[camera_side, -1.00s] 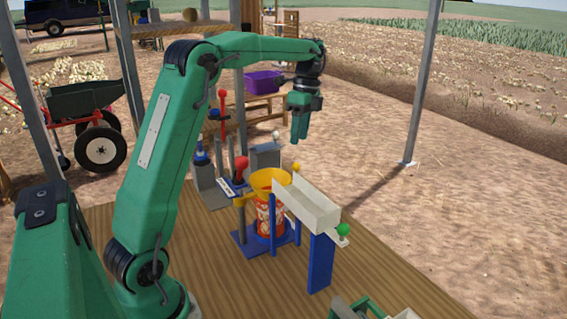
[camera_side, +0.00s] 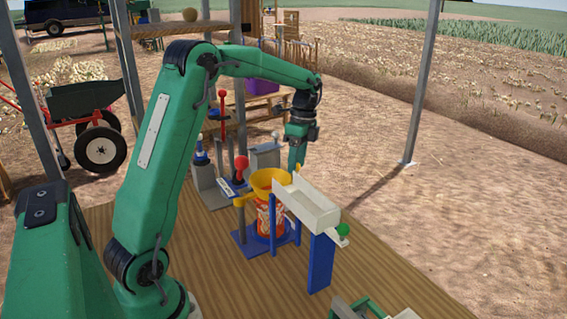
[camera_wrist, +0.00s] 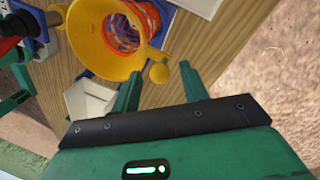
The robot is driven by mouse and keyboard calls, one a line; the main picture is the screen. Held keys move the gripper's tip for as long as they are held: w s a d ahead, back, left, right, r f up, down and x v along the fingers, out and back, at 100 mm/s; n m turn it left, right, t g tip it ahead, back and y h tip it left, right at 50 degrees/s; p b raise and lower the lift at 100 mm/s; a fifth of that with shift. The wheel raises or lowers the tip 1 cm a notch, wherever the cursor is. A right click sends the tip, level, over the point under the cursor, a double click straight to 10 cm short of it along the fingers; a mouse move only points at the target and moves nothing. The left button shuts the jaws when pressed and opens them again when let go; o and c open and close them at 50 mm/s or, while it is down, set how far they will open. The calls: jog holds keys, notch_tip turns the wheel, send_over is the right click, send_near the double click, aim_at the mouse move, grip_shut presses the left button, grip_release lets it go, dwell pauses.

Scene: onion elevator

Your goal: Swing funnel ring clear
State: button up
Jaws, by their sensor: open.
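The yellow funnel ring (camera_side: 264,178) sits over an orange-red printed bag or container (camera_side: 262,218) on a blue stand. In the wrist view the funnel ring (camera_wrist: 84,42) is a wide yellow bowl, with orange netting (camera_wrist: 122,32) showing through its opening. My gripper (camera_side: 295,168) is low behind the funnel, pointing down.
A white chute (camera_side: 311,210) on a blue post stands just right of the funnel, close to my gripper, with a green knob (camera_side: 343,230). A red-knobbed lever (camera_side: 241,164) and grey blocks (camera_side: 264,156) stand behind and left.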

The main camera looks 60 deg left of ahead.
jog(key=shift+c, duration=0.4)
grip_shut()
jog(key=a+n, duration=0.2)
jog(key=a, duration=0.1)
jog(key=a+n, duration=0.1)
jog(key=shift+s+a, duration=0.3)
jog(key=shift+s, duration=0.05)
jog(key=shift+o, duration=0.4)
grip_release()
jog(key=shift+r, duration=0.1)
notch_tip(320, 180, up, 7)
jog(key=w, duration=0.1)
jog(key=shift+w+a+r, duration=0.15)
jog(key=shift+a+r, duration=0.05)
jog(key=shift+a, duration=0.05)
